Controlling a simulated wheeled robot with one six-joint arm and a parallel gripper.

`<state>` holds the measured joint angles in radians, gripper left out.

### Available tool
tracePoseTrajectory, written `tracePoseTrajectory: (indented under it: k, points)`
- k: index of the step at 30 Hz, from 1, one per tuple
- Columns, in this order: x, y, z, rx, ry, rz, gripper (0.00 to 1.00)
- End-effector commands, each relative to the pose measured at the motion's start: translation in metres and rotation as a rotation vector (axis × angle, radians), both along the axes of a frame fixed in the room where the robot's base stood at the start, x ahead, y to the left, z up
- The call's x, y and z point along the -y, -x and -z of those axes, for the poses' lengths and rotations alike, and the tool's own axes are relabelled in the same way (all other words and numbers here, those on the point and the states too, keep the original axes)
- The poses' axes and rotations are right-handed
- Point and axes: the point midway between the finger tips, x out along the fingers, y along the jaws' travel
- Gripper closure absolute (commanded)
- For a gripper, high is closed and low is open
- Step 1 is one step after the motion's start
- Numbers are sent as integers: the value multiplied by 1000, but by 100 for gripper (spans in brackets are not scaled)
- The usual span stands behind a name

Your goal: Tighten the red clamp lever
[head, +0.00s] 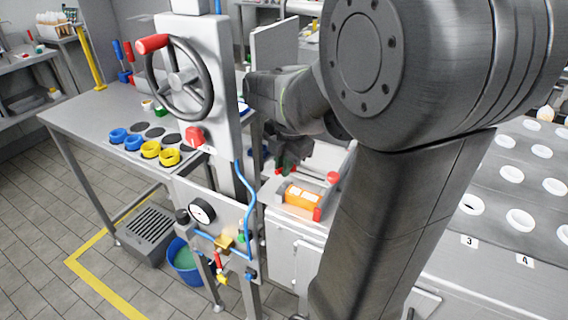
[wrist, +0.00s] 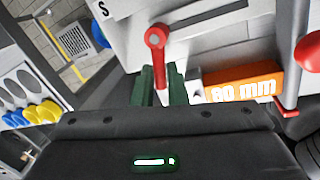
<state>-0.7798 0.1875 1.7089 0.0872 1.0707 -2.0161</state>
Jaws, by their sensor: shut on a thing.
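A red lever (wrist: 158,62) with a round hub at its upper end shows in the wrist view. Its lower part lies between the green fingers of my gripper (wrist: 162,84), which are shut on it. In the head view my gripper (head: 287,163) is low over the bench fixture, partly behind my arm, and only a small red part of the lever (head: 279,171) shows beside the fingers. An orange block (head: 302,196), marked 80 mm in the wrist view (wrist: 243,84), sits in the fixture to the right of the lever.
A red ball knob (head: 333,177) stands on the fixture's right side, near the block. A grey column with a handwheel (head: 180,78) and a blue hose (head: 249,200) stand to the left. Blue and yellow rings (head: 150,149) lie on the left table.

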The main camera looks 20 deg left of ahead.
Motion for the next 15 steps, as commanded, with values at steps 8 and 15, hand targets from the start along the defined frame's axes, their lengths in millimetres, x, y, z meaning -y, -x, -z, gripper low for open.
tracePoseTrajectory:
  k: [8, 15]
  points:
    - [-6, -2, -1, 0, -1, 167, 100]
    - [-7, -3, -1, 2, -1, 199, 100]
